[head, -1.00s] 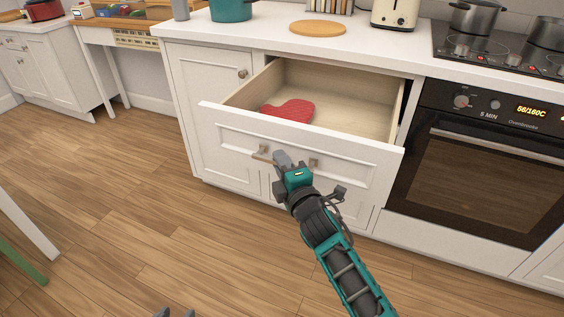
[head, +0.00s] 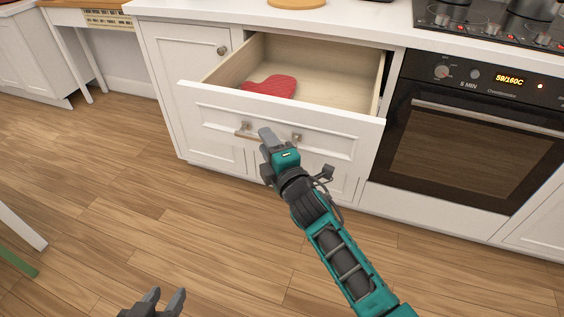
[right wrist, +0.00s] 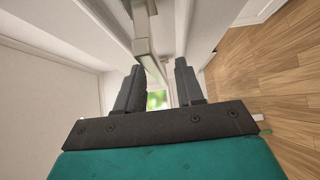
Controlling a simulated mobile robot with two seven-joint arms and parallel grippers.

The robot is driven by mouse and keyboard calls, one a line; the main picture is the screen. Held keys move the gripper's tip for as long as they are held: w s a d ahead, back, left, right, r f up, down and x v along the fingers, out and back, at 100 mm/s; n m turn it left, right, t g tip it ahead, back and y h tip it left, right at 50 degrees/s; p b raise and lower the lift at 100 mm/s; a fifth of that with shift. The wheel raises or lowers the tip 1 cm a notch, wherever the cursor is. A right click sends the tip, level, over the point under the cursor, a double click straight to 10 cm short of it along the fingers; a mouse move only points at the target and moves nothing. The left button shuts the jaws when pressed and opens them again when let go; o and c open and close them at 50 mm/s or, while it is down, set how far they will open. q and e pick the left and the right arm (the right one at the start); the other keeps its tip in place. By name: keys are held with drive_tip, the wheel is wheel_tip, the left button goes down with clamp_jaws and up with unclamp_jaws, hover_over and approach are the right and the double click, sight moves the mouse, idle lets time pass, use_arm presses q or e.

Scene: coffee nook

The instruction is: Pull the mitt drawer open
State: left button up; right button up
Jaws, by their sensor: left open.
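The mitt drawer (head: 300,119) is a white-fronted drawer standing well out from the cabinet. A red mitt (head: 270,86) lies inside it at the left. Its bar handle (head: 297,138) is partly hidden by my right gripper (head: 265,138) in the head view. In the right wrist view the handle bar (right wrist: 147,50) runs between the fingers of my right gripper (right wrist: 158,85), with gaps showing beside it, so the fingers look open around it. My left gripper (head: 164,296) is open and empty, low over the floor at the bottom edge.
A black oven (head: 475,125) stands right of the drawer, below a hob with pots. A white cabinet door (head: 190,95) is to the left. The wooden floor (head: 150,210) in front is clear. A white table leg (head: 20,228) stands at the left edge.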

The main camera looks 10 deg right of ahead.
use_arm(q)
drive_tip(key=shift+d+r+p, duration=0.15)
drive_tip(key=shift+r+p, duration=0.55)
drive_tip(key=shift+r, duration=0.2)
use_arm(e)
drive_tip(key=s+d, duration=0.2)
drive_tip(key=s, duration=0.9)
drive_tip(key=shift+d, duration=0.1)
use_arm(q)
drive_tip(key=s+a+r+y+p, duration=0.1)
drive_tip(key=a+r+p, duration=0.2)
drive_tip(key=r+p, duration=0.3)
drive_tip(key=p, duration=0.4)
drive_tip(key=shift+s, duration=0.25)
use_arm(e)
drive_tip(key=s+d+f+m+g, duration=0.2)
drive_tip(key=s+m+g, duration=0.1)
drive_tip(key=s+m, duration=0.4)
drive_tip(key=s+d+f+m+g+h, duration=0.1)
drive_tip(key=s+d+f+m+g, duration=0.1)
drive_tip(key=s+m, duration=0.5)
drive_tip(key=d+m+g, duration=0.1)
drive_tip(key=m, duration=0.2)
drive_tip(key=shift+s+m+g, duration=0.25)
drive_tip(key=shift+m+g, duration=0.05)
drive_tip(key=shift+g, duration=0.1)
